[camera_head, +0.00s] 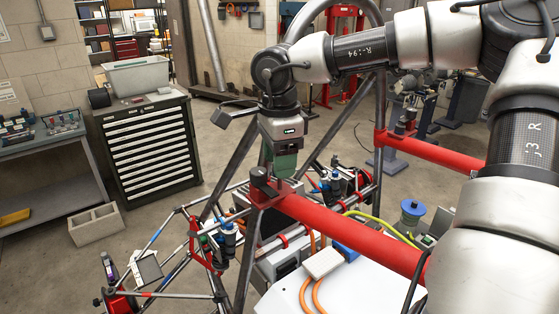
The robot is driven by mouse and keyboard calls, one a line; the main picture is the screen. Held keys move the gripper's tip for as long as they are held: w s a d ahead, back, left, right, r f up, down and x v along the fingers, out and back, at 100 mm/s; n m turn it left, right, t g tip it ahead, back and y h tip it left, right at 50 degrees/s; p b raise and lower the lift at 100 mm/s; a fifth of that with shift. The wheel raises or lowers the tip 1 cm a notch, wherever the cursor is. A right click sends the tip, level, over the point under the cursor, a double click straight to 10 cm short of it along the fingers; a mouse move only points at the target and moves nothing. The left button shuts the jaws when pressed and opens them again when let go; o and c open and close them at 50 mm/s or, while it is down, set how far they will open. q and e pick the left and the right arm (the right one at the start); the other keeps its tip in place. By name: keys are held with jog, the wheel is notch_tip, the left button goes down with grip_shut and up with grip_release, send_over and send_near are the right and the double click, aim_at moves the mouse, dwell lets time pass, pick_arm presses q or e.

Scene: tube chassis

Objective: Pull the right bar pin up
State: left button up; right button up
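A thick red bar (340,230) runs from the tube frame toward the lower right. A black pin (262,179) stands on the red block at its left end. My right gripper (281,176) points down right at this end of the bar, just behind and to the right of the pin in the picture. Its green fingers overlap the block, and I cannot tell whether they touch the pin or are closed on it. A second red bar (435,152) lies farther back, with a dark pin (401,126) near its left end. My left gripper is out of view.
Grey chassis tubes (235,165) rise around the bars. Under the front bar is a white panel (330,285) with orange cables. A drawer cabinet (150,150), a workbench (40,145) and a concrete block (96,224) stand at left. The floor between cabinet and chassis is clear.

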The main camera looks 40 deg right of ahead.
dwell(0.3)
jog(key=shift+r+b, duration=0.35)
notch_tip(320, 180, up, 10)
jog(key=b, duration=0.2)
jog(key=shift+b, duration=0.3)
jog(key=shift+f, duration=0.1)
